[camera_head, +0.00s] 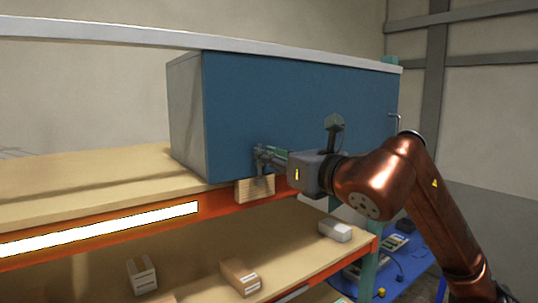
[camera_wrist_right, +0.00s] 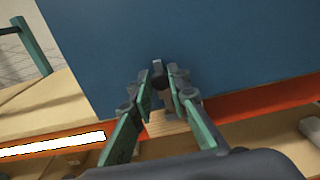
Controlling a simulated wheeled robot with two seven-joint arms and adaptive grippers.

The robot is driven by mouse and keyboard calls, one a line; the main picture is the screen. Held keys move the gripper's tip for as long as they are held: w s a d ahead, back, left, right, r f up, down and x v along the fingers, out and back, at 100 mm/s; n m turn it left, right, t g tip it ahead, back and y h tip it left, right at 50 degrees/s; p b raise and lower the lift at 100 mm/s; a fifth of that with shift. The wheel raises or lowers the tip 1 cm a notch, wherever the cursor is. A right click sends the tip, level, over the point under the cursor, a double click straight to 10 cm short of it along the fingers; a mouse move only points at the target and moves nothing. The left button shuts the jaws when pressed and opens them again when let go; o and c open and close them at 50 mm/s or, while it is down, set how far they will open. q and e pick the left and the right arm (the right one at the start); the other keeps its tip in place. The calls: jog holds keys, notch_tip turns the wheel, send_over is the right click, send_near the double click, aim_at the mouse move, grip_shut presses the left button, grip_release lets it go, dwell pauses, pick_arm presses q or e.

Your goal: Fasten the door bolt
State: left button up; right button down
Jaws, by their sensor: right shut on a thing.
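The blue door (camera_head: 300,105) is the front of a cabinet on the shelf, and it fills the upper part of the right wrist view (camera_wrist_right: 190,40). The dark bolt (camera_wrist_right: 158,75) is at the door's lower edge, above a small wooden block (camera_head: 256,189). My right gripper (camera_head: 262,158) is at the bolt. In the right wrist view its green fingers (camera_wrist_right: 160,88) are shut on the bolt, one on each side. The fingers partly hide the bolt, so how far it reaches into the block is unclear. My left gripper is not in view.
The cabinet stands on a wooden shelf (camera_head: 90,185) with an orange beam (camera_head: 218,203). A metal handle (camera_head: 397,121) is at the door's right edge. Small boxes (camera_head: 240,275) lie on the lower shelf. A blue surface (camera_head: 405,265) with devices is at right.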

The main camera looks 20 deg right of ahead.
jog(key=shift+f+b, duration=1.35)
jog(key=shift+f, duration=0.15)
jog(key=c, duration=1.8)
grip_release()
jog(key=shift+c, duration=0.2)
jog(key=shift+r, duration=0.1)
send_near(260, 165)
jog(key=v, duration=0.5)
jog(key=shift+s+d+r, duration=0.1)
jog(key=shift+r, duration=0.1)
